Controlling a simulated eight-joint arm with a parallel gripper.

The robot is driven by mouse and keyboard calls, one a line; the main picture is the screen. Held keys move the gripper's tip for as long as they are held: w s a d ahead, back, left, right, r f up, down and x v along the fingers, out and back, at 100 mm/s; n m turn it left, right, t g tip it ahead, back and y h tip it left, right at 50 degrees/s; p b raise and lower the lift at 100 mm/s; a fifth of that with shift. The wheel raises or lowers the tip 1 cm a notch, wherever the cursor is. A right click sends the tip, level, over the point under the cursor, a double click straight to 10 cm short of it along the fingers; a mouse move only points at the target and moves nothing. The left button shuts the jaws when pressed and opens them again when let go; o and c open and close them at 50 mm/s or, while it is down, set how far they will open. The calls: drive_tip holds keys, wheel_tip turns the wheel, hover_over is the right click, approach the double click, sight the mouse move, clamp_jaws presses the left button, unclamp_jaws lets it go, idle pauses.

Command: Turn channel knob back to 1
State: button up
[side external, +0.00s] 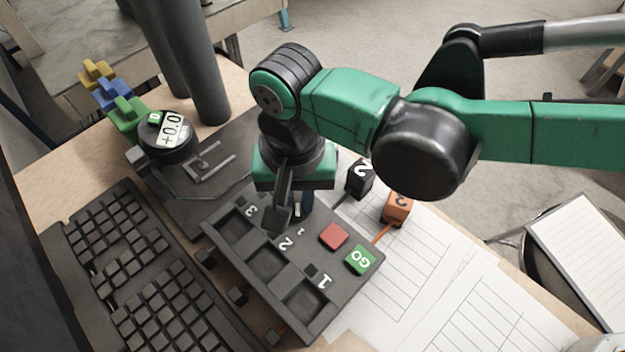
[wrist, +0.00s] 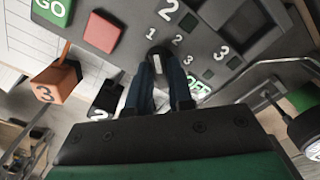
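The channel knob (wrist: 158,54) is a small dark knob on the grey panel (side external: 217,241), with small printed 1, 2 and 3 around it. My gripper (wrist: 160,68) is over it, with its two dark blue fingers apart and their tips at either side of the knob. I cannot tell whether the tips press on it. In the side external view my gripper (side external: 292,212) points down at the panel and hides most of the knob. Which number the knob points to is not clear.
The panel has a red button (side external: 333,237), a green GO button (side external: 360,260) and square recesses numbered 1 to 3. A black cube (side external: 360,180) and an orange cube (side external: 397,208) stand behind it.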

sight(298, 203)
drive_tip(key=o, duration=0.4)
drive_tip(key=shift+o, duration=0.2)
drive_tip(key=shift+r, duration=0.1)
drive_tip(key=shift+r, duration=2.75)
drive_tip(key=shift+w+d+r, duration=0.15)
drive_tip(key=shift+d, duration=0.05)
drive_tip(key=w+d+r+t+y, duration=0.1)
drive_tip(key=w+d+r+t, duration=0.15)
drive_tip(key=d, duration=0.95)
drive_tip(key=w+d+r+t, duration=0.2)
drive_tip(key=w+d+r, duration=0.1)
drive_tip(key=d, duration=1)
drive_tip(key=s+d+f+t+h, duration=0.1)
drive_tip(key=s+d+f+t, duration=0.1)
drive_tip(key=d, duration=0.8)
drive_tip(key=shift+s+f+t, duration=0.15)
drive_tip(key=shift+s+t, duration=0.2)
drive_tip(key=shift+s, duration=0.35)
